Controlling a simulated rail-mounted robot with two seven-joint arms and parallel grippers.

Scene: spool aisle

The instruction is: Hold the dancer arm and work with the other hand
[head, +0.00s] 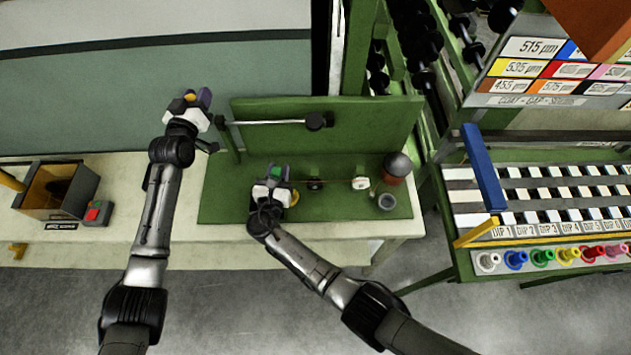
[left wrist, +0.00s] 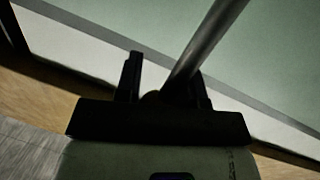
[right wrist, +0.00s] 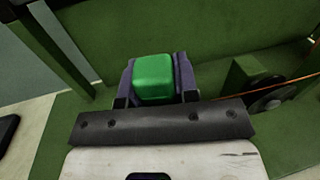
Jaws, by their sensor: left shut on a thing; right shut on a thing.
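My left gripper (head: 198,100) is at the left end of the green back panel. In the left wrist view, a grey rod (left wrist: 210,42), apparently the dancer arm, runs between its fingers. In the head view, a small yellow piece shows at its fingertips. A silver bar (head: 268,122) with a black roller (head: 316,121) runs across the panel. My right gripper (head: 275,174) is low over the green base, shut on a green block (right wrist: 153,77) between its dark purple fingers. The lower part of the block is hidden.
An orange strand (right wrist: 293,83) runs by a dark pulley (right wrist: 268,100) beside the right gripper. A box (head: 75,178) is far left. A rack with coloured spools (head: 542,257) stands right.

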